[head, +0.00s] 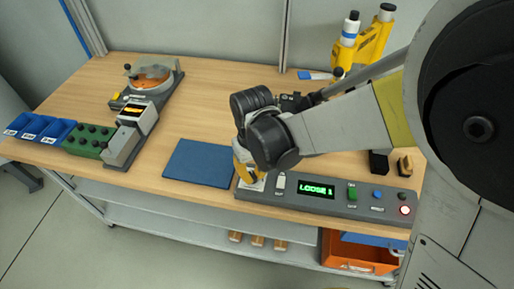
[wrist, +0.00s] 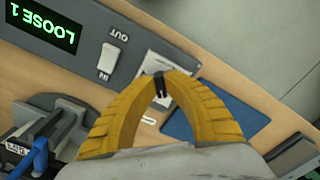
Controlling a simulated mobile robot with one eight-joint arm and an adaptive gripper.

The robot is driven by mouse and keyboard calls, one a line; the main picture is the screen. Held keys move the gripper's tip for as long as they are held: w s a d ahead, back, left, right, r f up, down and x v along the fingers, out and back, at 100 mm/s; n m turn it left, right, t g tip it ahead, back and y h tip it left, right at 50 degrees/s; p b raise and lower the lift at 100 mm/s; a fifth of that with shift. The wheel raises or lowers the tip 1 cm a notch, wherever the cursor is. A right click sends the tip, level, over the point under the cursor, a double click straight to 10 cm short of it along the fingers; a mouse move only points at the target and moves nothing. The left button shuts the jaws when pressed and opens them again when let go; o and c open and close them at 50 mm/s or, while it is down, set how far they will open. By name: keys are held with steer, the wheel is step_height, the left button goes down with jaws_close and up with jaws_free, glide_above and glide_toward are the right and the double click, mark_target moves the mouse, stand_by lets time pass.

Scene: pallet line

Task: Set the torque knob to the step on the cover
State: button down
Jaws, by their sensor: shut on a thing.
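The grey control panel (head: 300,205) lies along the front edge of the bench; its green display (head: 317,191) reads LOOSE 1, also legible upside down in the wrist view (wrist: 50,22). My gripper (head: 249,184) is low over the panel's left end. In the wrist view its yellow fingers (wrist: 161,88) are closed around a small dark piece, seemingly the torque knob (wrist: 161,86), in front of a pale plate (wrist: 150,62). The fingers hide most of the knob, and I cannot read its setting. I cannot identify the cover or read any step on it.
A white rocker switch (wrist: 108,61) marked OUT sits beside the fingers. A blue mat (head: 200,163) lies left of the panel. A round-topped device (head: 152,75), green block (head: 88,140) and blue bins (head: 38,128) stand at left. Bottles (head: 375,38) stand at the back.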

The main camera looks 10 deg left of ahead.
mark_target(254, 175)
steer(key=c, duration=1.5)
jaws_free()
steer(key=shift+o, duration=0.2)
steer(key=shift+r, duration=0.1)
step_height(254, 175, up, 12)
steer(key=shift+d, duration=0.1)
steer(key=s+d+r+m+t, duration=0.1)
steer(key=s+d+m+t, duration=0.1)
steer(key=d, duration=1)
steer(key=s+d+r+m+t, duration=0.2)
steer(key=d+m+t, duration=0.3)
steer(key=d, duration=0.8)
steer(key=shift+s+r, duration=0.3)
steer(key=shift+s, duration=0.2)
